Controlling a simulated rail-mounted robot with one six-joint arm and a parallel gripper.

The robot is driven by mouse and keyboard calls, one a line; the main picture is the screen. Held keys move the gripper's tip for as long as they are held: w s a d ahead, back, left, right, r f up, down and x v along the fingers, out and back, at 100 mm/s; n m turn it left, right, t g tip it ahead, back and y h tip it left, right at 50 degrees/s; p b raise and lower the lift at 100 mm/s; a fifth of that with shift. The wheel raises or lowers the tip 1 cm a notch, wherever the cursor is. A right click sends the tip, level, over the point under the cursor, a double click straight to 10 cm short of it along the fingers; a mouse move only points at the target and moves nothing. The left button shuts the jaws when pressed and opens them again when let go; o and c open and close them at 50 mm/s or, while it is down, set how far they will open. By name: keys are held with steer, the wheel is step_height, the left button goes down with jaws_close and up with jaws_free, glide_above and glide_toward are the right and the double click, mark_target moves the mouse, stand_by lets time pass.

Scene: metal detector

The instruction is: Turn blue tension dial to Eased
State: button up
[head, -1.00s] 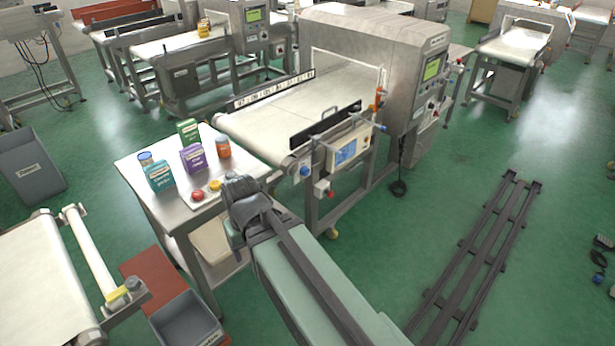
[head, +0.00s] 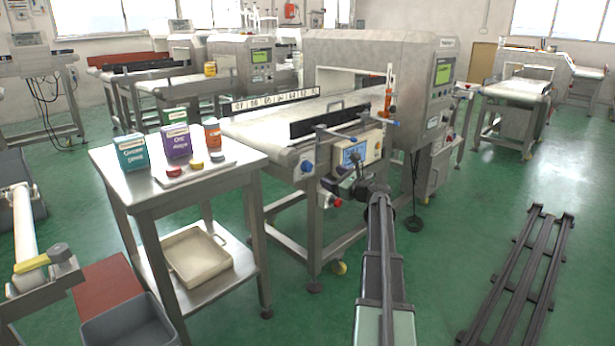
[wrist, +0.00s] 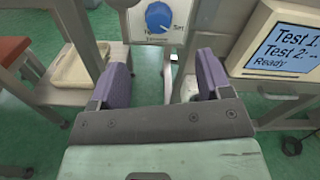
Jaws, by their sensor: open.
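The blue tension dial (head: 307,166) is a round knob on a pale plate at the near end of the metal detector's conveyor (head: 286,148). In the wrist view the blue dial (wrist: 158,16) sits at the top, beyond the fingers and roughly midway between them. Small words are printed around it, too small to read surely. My gripper (wrist: 163,70) is open and empty, its two purple-grey fingers apart and not touching the dial. In the head view my gripper (head: 364,190) is to the right of the dial, in front of the screen box.
A screen box (wrist: 282,48) reading "Test 1, Test 2, Ready" is close on the right. A red knob (head: 334,201) is below the dial. A steel table (head: 120,188) with cartons is to the left, a beige tray (head: 194,256) on its lower shelf. Floor at right holds a dark rail frame (head: 525,270).

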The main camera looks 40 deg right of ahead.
mark_target(310, 168)
steer(key=w, duration=0.3)
steer(key=w+a, duration=0.1)
steer(key=w, duration=0.6)
steer(key=shift+w+a, duration=0.3)
steer(key=shift+w, duration=0.1)
steer(key=shift+c, duration=0.3)
steer(key=c, duration=0.9)
steer(key=shift+o, duration=0.2)
